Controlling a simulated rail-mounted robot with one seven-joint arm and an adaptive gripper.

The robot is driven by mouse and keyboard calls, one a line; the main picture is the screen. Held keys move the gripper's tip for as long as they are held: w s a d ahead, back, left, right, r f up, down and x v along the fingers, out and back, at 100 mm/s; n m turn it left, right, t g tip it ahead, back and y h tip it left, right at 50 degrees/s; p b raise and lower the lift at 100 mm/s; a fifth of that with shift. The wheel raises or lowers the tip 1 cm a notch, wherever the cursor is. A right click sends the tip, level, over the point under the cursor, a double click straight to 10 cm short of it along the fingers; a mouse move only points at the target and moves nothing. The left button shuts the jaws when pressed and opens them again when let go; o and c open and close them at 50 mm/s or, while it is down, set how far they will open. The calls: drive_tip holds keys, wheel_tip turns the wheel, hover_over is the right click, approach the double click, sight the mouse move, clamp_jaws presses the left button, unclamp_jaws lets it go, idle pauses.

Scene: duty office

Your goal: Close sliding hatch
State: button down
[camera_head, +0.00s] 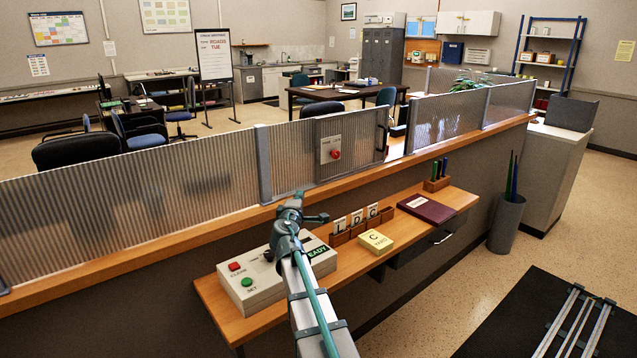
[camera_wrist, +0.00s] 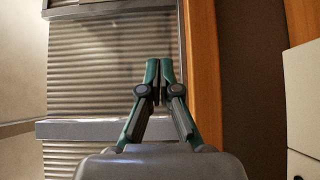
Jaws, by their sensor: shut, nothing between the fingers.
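The sliding hatch (camera_head: 350,150) is a ribbed translucent panel in the partition above the wooden counter ledge. An open gap (camera_head: 397,146) shows between its dark right edge and the partition panel further right. A pale plate with a red knob (camera_head: 336,154) is on or in front of the hatch. My gripper (camera_head: 299,196) is above the desk, near the ledge and the hatch's lower left. In the wrist view my gripper (camera_wrist: 159,70) has its fingertips together and empty, in front of ribbed panelling (camera_wrist: 110,65) beside the wooden ledge (camera_wrist: 204,70). Contact cannot be told.
A control box (camera_head: 262,290) with red and green buttons stands on the desk below my gripper. Letter cards (camera_head: 356,218), a yellow block (camera_head: 376,242), a maroon folder (camera_head: 427,209) and a pen holder (camera_head: 437,184) stand to the right. A grey post (camera_head: 263,165) stands left of the hatch.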

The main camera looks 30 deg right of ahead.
sight(315, 177)
drive_tip(key=p+x, duration=0.3)
drive_tip(key=x, duration=0.7)
drive_tip(key=shift+w+r, duration=0.15)
drive_tip(key=shift+w, duration=0.1)
drive_tip(key=shift+d+p, duration=0.7)
drive_tip(key=shift+d, duration=1.25)
